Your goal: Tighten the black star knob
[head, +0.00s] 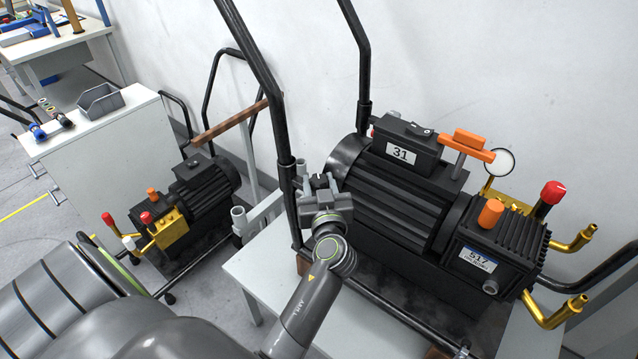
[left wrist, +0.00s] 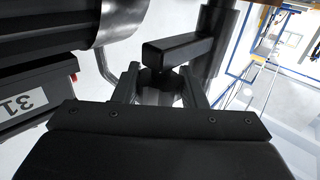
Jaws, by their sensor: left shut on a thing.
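The black star knob (head: 319,181) sits low on the black tube frame of the large pump's cart, to the left of the pump's motor. My left gripper (head: 319,192) is shut on it. In the left wrist view, the dark knob (left wrist: 160,83) lies between the two fingers of my left gripper (left wrist: 159,88), just below a black square bar (left wrist: 180,50). The knob's points are mostly hidden by the fingers and deep shadow, so I cannot tell its turn. My right gripper is not in view.
The large black pump (head: 400,185), labelled 31, stands right of my gripper. The black tube handle (head: 262,80) rises close to my gripper. A second pump (head: 195,190) and a white cabinet (head: 110,155) stand to the left. A white table (head: 260,275) lies below.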

